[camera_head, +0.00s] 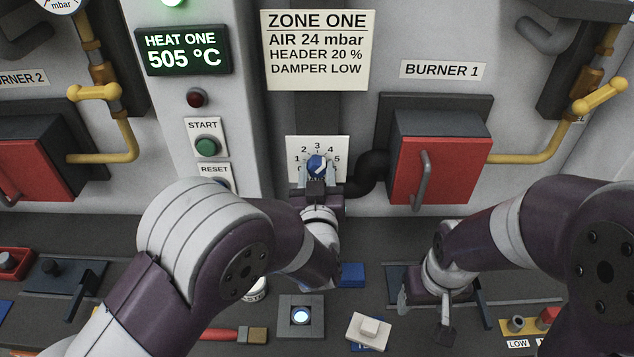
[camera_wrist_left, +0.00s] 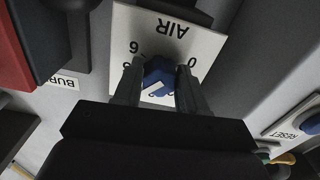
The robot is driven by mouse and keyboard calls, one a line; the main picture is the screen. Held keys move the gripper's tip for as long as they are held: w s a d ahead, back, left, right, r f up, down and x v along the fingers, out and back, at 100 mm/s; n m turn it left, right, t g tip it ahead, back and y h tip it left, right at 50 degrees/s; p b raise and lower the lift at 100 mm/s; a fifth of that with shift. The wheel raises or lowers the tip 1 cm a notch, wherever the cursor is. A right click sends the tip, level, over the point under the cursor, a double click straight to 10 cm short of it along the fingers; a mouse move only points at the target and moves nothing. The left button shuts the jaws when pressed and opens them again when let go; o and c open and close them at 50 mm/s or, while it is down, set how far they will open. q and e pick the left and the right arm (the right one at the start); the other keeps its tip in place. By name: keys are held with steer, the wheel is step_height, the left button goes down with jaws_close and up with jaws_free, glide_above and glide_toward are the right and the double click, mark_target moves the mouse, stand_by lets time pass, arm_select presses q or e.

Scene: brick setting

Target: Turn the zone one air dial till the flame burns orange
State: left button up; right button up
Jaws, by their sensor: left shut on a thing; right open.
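The zone one air dial (camera_head: 317,164) is a blue knob with a white pointer on a white plate (camera_head: 334,145) numbered around it. My left gripper (camera_head: 318,177) is shut on the dial from below. In the left wrist view the two fingers stand on either side of the blue knob (camera_wrist_left: 159,76), in front of the plate marked AIR (camera_wrist_left: 207,48). The pointer appears to lean up and right in the head view. My right gripper (camera_head: 424,308) is open and empty low over the bench. The flame itself is not clearly seen; a small lit round window (camera_head: 300,315) glows bluish white on the bench.
The zone one sign (camera_head: 318,48) reads air 24 mbar. A red burner box (camera_head: 437,165) stands right of the dial. The heat display (camera_head: 184,51) reads 505 °C. Start button (camera_head: 206,147) is at left. A brush (camera_head: 236,335) and a pale block (camera_head: 369,331) lie on the bench.

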arm_select(q)
steer(key=shift+f+n+b, duration=0.1)
steer(key=shift+n+b, duration=1.3)
steer(key=shift+n, duration=0.3)
steer(key=shift+r, duration=0.2)
steer(key=o, duration=1.1)
steer(key=shift+c, duration=0.2)
steer(key=s+b, duration=0.2)
steer(key=s, duration=1)
steer(key=shift+s+b, duration=0.3)
steer(key=shift+s, duration=0.1)
